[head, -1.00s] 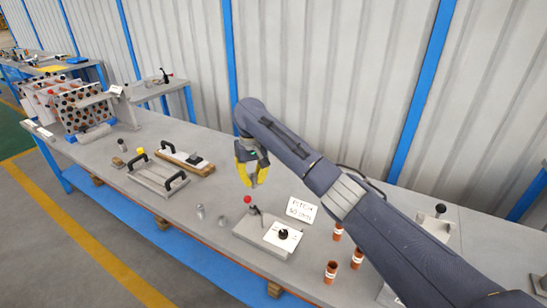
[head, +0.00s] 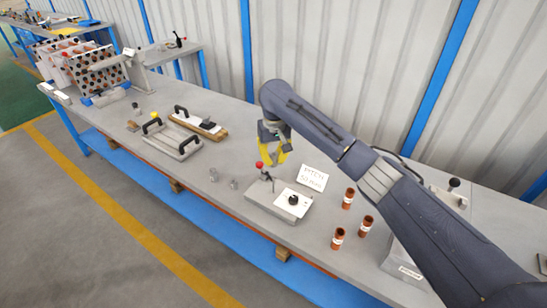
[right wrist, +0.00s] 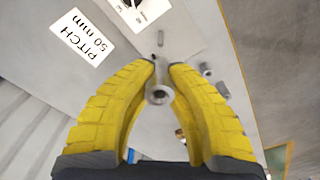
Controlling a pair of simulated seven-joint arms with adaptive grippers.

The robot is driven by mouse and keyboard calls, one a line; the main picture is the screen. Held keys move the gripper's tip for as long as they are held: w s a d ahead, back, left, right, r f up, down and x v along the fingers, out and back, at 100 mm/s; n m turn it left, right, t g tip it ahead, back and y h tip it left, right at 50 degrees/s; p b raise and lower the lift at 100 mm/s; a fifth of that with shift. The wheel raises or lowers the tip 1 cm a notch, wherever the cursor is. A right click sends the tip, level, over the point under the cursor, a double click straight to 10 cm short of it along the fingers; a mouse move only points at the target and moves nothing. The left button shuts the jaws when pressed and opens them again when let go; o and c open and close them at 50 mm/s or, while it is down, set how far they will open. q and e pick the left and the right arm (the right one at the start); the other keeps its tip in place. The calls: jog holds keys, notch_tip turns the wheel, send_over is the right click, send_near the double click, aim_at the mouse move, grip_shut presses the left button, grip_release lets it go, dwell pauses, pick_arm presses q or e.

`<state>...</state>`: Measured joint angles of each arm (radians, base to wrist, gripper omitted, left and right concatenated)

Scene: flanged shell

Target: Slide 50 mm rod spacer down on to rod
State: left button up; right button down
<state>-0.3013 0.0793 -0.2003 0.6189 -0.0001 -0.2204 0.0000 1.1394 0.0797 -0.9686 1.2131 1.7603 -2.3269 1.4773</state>
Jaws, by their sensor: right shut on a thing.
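My right gripper (head: 272,157) hangs over the bench, just behind a red-knobbed fixture. In the right wrist view its yellow fingers (right wrist: 160,78) are shut on a small grey hollow piece (right wrist: 159,95), seen end-on, which looks like the spacer. Its length cannot be told. In the head view the fingers hide it. Loose grey cylinders stand on the bench, one here (head: 213,174) and one here (head: 233,184). I cannot make out the rod for certain. The tube-filled assembly (head: 95,70) stands far left, well away from the gripper. My left gripper is not in view.
The fixture (head: 262,201) with a black knob stands near the front edge, beside a "PITCH 50 mm" card (head: 313,178). Several copper-coloured tubes (head: 338,238) stand to the right. A plate with black handles (head: 172,139) lies to the left. Some bench between is clear.

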send_over(273, 192)
jog(key=shift+w+d+f, duration=0.1)
jog(key=shift+f, duration=1.3)
jog(key=shift+w+f, duration=0.1)
jog(key=shift+f, duration=1.25)
jog(key=shift+f, duration=4.35)
jog(key=c, duration=1.3)
grip_release()
jog(key=shift+c, duration=0.2)
